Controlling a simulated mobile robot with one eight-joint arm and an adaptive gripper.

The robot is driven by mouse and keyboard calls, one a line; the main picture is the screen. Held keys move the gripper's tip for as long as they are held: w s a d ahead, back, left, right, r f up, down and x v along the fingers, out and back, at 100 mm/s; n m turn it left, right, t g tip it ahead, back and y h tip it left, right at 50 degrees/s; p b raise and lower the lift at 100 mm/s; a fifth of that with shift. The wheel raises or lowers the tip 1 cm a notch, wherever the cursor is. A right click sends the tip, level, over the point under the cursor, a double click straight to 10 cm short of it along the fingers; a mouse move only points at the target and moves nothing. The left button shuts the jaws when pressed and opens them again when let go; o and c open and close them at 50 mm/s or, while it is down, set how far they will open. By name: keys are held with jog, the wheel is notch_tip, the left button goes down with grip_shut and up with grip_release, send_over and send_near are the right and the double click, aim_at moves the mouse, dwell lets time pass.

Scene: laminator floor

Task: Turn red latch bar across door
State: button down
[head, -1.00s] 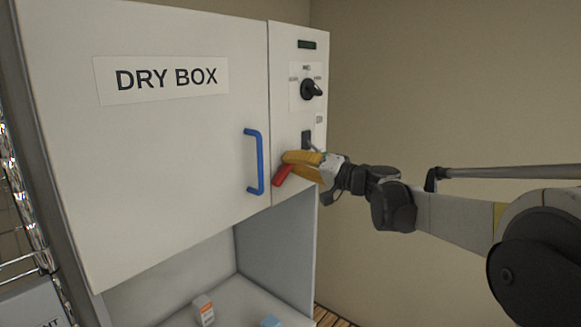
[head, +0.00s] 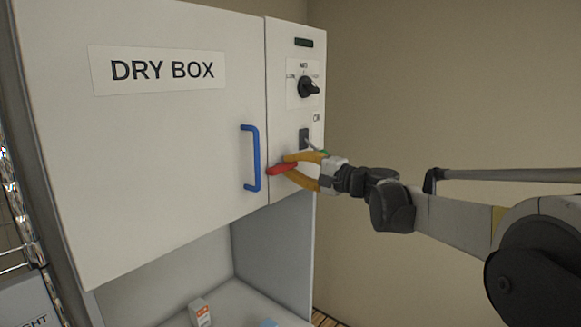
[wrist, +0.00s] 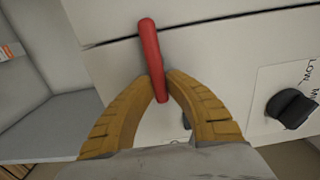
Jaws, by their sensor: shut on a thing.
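The red latch bar (head: 282,169) is on the dry box's right-hand panel, close to level in the head view. Its left end reaches the seam beside the door (head: 160,150). In the wrist view the bar (wrist: 150,45) crosses the dark seam line, its far end over the door side. My gripper (head: 288,168) has its yellow fingers one on each side of the bar. In the wrist view my gripper (wrist: 158,77) is shut on the bar near its inner end. The bar's pivot is hidden or unclear.
A blue door handle (head: 251,158) stands out just left of the bar. A black knob (head: 308,87) and a dark switch (head: 304,138) sit above it on the panel. Below is an open bay with a small white-and-orange box (head: 200,312).

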dwell(0.4)
jog(key=c, duration=1.4)
grip_release()
jog(key=shift+a, duration=0.1)
jog(key=v, duration=1.2)
